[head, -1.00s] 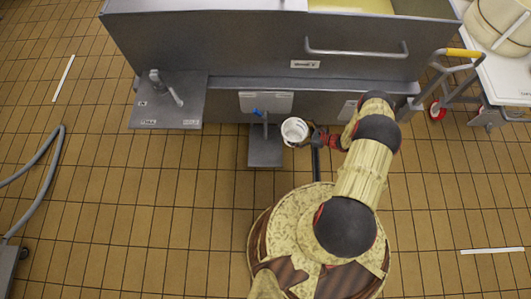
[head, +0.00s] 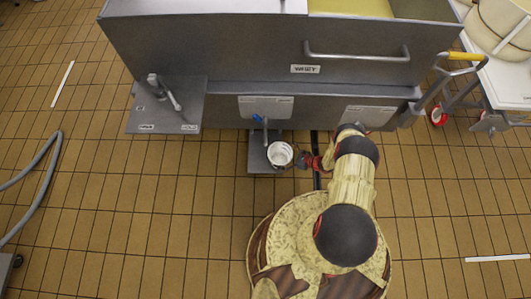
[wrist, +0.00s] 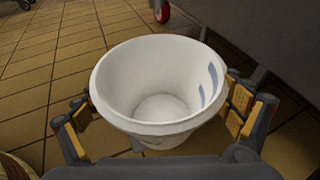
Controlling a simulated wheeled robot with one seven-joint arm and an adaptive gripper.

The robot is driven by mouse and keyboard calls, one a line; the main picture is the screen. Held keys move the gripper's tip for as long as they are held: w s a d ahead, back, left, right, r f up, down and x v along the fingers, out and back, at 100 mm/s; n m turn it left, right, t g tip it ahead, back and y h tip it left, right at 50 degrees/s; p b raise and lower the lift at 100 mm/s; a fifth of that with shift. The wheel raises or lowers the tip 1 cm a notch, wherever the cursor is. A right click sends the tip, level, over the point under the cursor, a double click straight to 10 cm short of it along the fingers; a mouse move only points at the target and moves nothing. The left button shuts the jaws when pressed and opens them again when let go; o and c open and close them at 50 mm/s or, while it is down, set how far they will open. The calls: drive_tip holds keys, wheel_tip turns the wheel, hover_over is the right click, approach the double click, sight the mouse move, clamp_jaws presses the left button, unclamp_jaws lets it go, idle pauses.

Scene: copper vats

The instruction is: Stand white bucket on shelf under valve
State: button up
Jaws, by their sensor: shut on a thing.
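The white bucket (head: 280,155) is upright and looks empty inside. In the head view it overlaps the right front part of the small grey shelf (head: 256,160). I cannot tell whether it touches the shelf or hangs above it. The valve with its blue handle (head: 257,118) is on the vat front, behind and left of the bucket. My gripper (head: 297,160) holds the bucket from the right.
The metal vat (head: 270,50) stands behind the shelf. A grey side platform with a lever (head: 165,105) is to the left. A cart with a yellow handle (head: 468,56) is at the right. Tiled floor in front is clear.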

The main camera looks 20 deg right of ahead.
drive_tip(key=b+x, duration=0.3)
drive_tip(key=x, duration=0.7)
drive_tip(key=shift+b, duration=0.35)
drive_tip(key=shift+d+r, duration=0.1)
drive_tip(key=o, duration=1)
drive_tip(key=shift+c, duration=0.2)
